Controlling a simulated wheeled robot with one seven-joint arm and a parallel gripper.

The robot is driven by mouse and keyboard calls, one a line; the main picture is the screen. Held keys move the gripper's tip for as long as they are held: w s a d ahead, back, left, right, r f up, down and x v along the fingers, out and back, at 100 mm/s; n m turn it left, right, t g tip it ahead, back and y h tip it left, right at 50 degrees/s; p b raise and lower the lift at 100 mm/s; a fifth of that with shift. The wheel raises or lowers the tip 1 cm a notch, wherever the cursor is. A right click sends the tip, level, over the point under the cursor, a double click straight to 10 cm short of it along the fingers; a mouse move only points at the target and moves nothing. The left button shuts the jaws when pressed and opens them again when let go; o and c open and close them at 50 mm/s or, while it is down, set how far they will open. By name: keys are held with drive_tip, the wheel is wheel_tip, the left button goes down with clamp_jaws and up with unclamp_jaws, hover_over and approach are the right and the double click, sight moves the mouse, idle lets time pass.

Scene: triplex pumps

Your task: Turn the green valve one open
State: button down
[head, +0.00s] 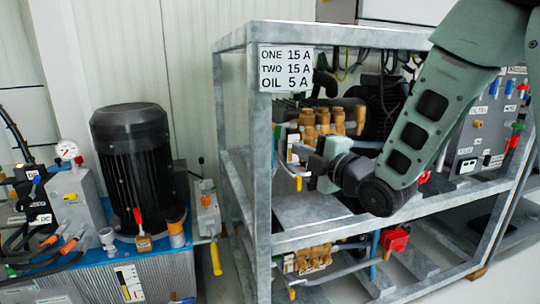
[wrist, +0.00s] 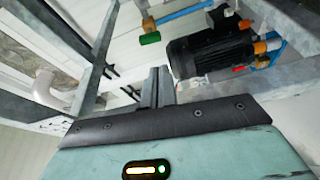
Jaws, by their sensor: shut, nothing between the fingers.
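A green handle (wrist: 150,38) shows in the wrist view on brass fittings at the end of a blue pipe, next to a black motor. I cannot read a label on it, so I cannot tell whether it is valve one. My gripper (wrist: 158,86) is shut and empty, with the green handle beyond its fingertips and apart from them. In the head view my gripper (head: 318,166) is at the upper shelf of the metal frame, in front of the brass pump (head: 325,122). A small green part (head: 278,131) shows at the pump's left, by the frame post.
The galvanized frame (head: 262,180) has posts and rails around the pumps. A sign (head: 286,68) hangs on its top corner. A yellow-tipped lever (head: 298,183) is close to my gripper. A large black motor (head: 133,165) stands left.

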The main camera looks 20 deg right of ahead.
sight(278, 132)
drive_tip(key=b+x, duration=0.1)
drive_tip(key=x, duration=0.9)
drive_tip(key=shift+b, duration=0.3)
